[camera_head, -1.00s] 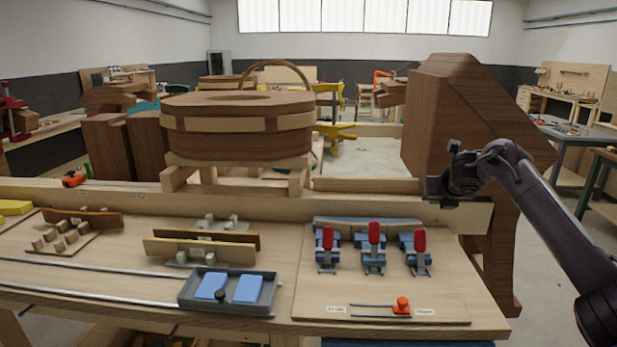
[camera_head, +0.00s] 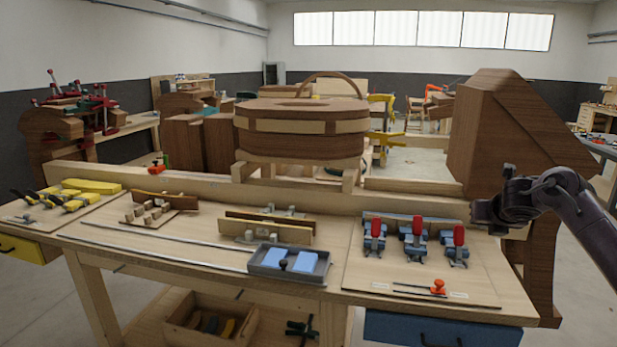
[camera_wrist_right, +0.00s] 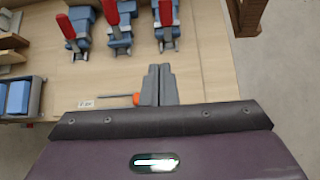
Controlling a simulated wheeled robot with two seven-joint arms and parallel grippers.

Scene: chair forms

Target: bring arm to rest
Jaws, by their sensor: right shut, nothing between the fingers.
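My right arm comes in from the right in the head view, and its gripper (camera_head: 486,212) hangs above the right rear part of the wooden workbench (camera_head: 345,318). In the right wrist view the right gripper's two fingers (camera_wrist_right: 158,84) are together, with nothing between them. They point toward the board with several blue clamps with red handles (camera_head: 414,236). My left gripper is not in view.
A grey tray with blue blocks (camera_head: 322,278) sits left of the clamps. An oval wooden form (camera_head: 302,146) stands behind the bench. A tall dark wooden form (camera_head: 505,130) rises close behind my right gripper. Yellow clamps (camera_head: 75,203) lie at the far left.

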